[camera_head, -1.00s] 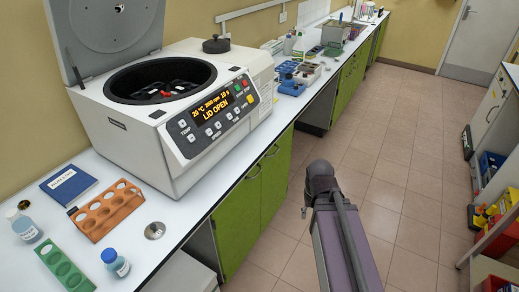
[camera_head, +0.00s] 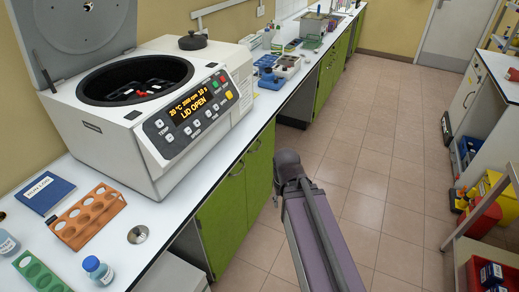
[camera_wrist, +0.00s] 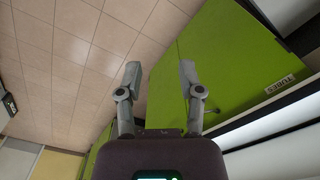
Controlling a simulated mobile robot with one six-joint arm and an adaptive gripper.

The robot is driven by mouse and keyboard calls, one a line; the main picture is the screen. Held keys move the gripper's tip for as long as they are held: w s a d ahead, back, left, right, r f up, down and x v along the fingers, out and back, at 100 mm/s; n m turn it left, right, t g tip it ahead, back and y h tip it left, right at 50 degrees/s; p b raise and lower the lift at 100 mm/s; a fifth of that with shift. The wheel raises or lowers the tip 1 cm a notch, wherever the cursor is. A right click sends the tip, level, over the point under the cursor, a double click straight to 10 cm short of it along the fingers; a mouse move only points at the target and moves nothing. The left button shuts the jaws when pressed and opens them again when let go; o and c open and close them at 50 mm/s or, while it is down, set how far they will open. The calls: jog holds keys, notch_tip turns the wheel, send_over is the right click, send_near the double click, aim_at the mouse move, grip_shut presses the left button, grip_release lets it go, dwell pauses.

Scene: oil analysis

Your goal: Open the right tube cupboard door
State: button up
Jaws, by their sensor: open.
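The green tube cupboard stands under the bench below the centrifuge. Its left door (camera_head: 222,222) and right door (camera_head: 260,165) look shut in the head view, each with a small dark handle near its top. In the wrist view a green cupboard front (camera_wrist: 225,65) fills the upper right, with a "TUBES" label (camera_wrist: 281,85) near its edge. My gripper (camera_wrist: 160,73) is open and empty, its two fingers spread. One finger overlaps the green front in the picture; I cannot tell whether it touches. No handle is clear between the fingers, and the fingers are not visible in the head view.
The centrifuge (camera_head: 150,120) stands on the white bench with its lid open. An orange rack (camera_head: 88,217), a green rack (camera_head: 40,275) and bottles stand at the near bench end. The tiled floor (camera_head: 380,190) is clear between the bench and a shelf (camera_head: 488,205) at right.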

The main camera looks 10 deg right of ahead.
jog(key=w+d+f+n+t+h+b, duration=0.15)
jog(key=w+d+f+t+b, duration=0.25)
jog(key=w+f+b, duration=0.4)
jog(key=n+t+y+b, duration=0.4)
jog(key=n+t+b, duration=1.15)
jog(key=b, duration=1.35)
send_near(259, 147)
jog(key=r+v, duration=0.1)
jog(key=v, duration=0.3)
jog(key=shift+w+f+n+y, duration=0.1)
jog(key=shift+f+n+y, duration=0.15)
jog(key=shift+f+n, duration=0.35)
jog(key=shift+d, duration=0.1)
jog(key=p+x, duration=0.1)
jog(key=x, duration=1.3)
jog(key=shift+f+p, duration=0.2)
jog(key=shift+p, duration=0.2)
